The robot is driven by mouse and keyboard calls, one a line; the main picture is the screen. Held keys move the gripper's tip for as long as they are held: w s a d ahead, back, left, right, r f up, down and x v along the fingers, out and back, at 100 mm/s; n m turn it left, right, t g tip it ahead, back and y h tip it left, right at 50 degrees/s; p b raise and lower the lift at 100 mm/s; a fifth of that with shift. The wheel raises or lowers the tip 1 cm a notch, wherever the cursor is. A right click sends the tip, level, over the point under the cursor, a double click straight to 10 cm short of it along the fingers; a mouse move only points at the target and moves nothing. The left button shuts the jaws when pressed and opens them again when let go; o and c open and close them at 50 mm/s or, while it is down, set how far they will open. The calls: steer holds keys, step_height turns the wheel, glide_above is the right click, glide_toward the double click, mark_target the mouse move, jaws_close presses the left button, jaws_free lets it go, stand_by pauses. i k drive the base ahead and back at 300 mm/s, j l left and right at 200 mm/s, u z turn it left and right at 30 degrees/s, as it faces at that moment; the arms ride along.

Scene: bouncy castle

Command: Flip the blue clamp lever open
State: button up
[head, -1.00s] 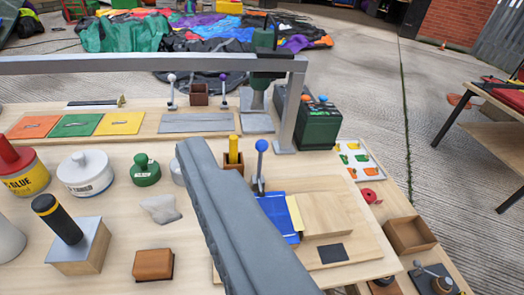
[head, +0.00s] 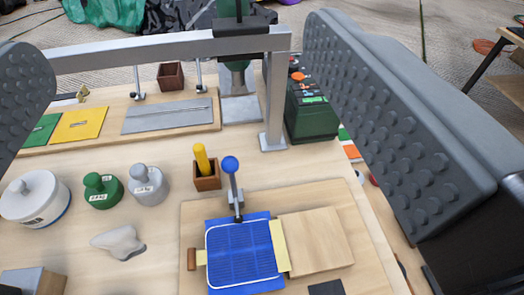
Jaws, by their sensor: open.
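The blue clamp lever (head: 231,172) has a blue ball on a grey stem and stands nearly upright on a small metal clamp base (head: 238,204). The clamp stands at the back edge of a blue patch (head: 243,252) with a white outline, on a wooden board (head: 196,216). My gripper (head: 190,130) is wide open, with one grey studded finger at the left edge and one at the right. The lever stands between the two fingers in the picture, beyond them and touched by neither.
A wooden cup with a yellow stick (head: 202,160) stands just left of the lever. A metal frame (head: 170,44) spans the bench behind it, with an upright (head: 275,100) at right. White (head: 36,198), green (head: 102,190) and grey (head: 148,184) weights stand at left. A wooden block (head: 315,240) lies right of the patch.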

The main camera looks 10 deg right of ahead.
mark_target(230, 165)
steer(key=k+j, duration=0.4)
steer(key=k+j+z, duration=0.1)
steer(key=k+j, duration=0.3)
steer(key=j, duration=0.25)
